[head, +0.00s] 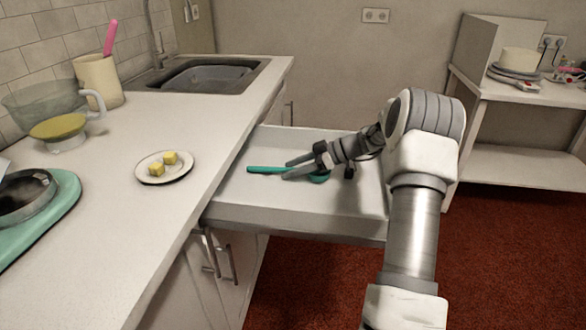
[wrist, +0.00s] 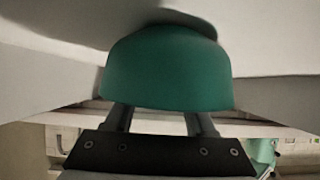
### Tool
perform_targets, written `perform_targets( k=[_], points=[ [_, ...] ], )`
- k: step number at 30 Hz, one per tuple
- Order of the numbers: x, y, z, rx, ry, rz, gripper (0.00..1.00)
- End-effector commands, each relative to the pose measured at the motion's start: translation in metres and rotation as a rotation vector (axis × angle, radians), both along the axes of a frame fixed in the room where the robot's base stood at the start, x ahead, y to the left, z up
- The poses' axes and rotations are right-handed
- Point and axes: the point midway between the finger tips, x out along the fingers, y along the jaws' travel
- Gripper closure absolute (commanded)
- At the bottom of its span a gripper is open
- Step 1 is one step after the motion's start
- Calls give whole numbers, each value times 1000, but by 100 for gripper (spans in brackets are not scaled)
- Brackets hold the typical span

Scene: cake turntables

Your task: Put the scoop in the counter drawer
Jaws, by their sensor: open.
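The teal scoop (head: 262,170) lies in the pulled-out counter drawer (head: 300,218), its handle pointing left in the head view. Its bowl end is partly hidden under my gripper. My gripper (head: 286,171) reaches in from the right, low over the drawer, with its two fingers apart near the scoop's handle. In the wrist view the teal scoop (wrist: 168,75) fills the middle, close in front of the fingers, and hides their tips. Whether the fingers touch the scoop cannot be told.
The counter (head: 120,215) on the left holds a plate (head: 181,176) with yellow cubes, a glass bowl, a utensil crock (head: 98,82) and a teal board with a pan. A sink (head: 205,75) is at the back. A white shelf unit (head: 510,165) stands right; red floor lies between.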

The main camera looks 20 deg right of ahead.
Motion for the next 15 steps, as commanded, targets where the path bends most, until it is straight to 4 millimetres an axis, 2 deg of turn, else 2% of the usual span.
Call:
perform_targets(
  k=[5,15],
  points=[
    [0,0,5,0,0,0,45],
    [-29,-44,32,1,-1,-3,45]
  ],
)
